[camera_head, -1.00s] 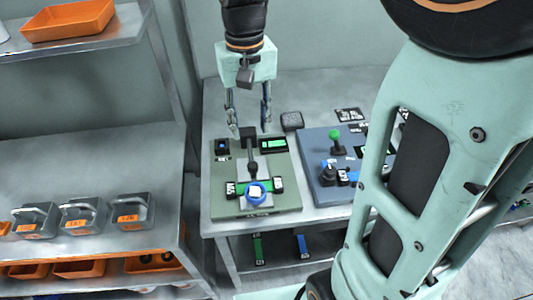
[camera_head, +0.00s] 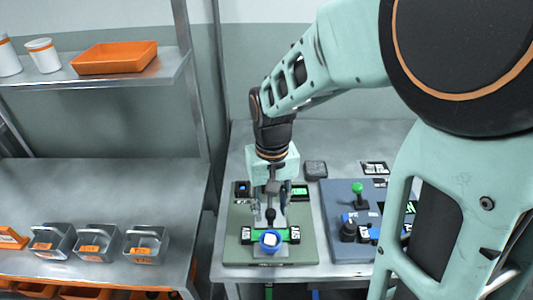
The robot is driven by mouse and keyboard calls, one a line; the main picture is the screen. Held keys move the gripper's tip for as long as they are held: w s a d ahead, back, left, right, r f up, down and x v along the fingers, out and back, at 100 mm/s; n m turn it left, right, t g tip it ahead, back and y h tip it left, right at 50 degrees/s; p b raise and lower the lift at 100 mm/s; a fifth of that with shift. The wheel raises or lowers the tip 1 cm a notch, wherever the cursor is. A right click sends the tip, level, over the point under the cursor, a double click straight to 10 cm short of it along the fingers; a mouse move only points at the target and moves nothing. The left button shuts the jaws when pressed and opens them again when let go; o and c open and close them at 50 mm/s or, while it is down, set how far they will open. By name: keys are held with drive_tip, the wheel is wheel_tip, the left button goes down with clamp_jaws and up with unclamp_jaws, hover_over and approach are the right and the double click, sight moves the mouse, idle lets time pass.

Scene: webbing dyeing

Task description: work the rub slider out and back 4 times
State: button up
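The rub slider's black handle (camera_head: 270,215) stands on a pale track in the middle of the green board (camera_head: 239,218). My gripper (camera_head: 269,206) points down over the far part of this track. Its fingers are just behind the visible end of the handle and hide the rest of the slider. I cannot tell whether they touch or grip it. A blue round knob with a white top (camera_head: 270,241) sits at the near end of the track, in front of a black and green labelled strip (camera_head: 291,236).
A blue-grey board (camera_head: 341,196) with a green-knobbed lever (camera_head: 358,189) stands to the right. A dark block (camera_head: 316,168) lies behind the boards. Grey handled bins (camera_head: 147,243) line the left bench. My arm covers the right side.

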drive_tip(key=shift+f, duration=0.3)
clamp_jaws()
idle(0.3)
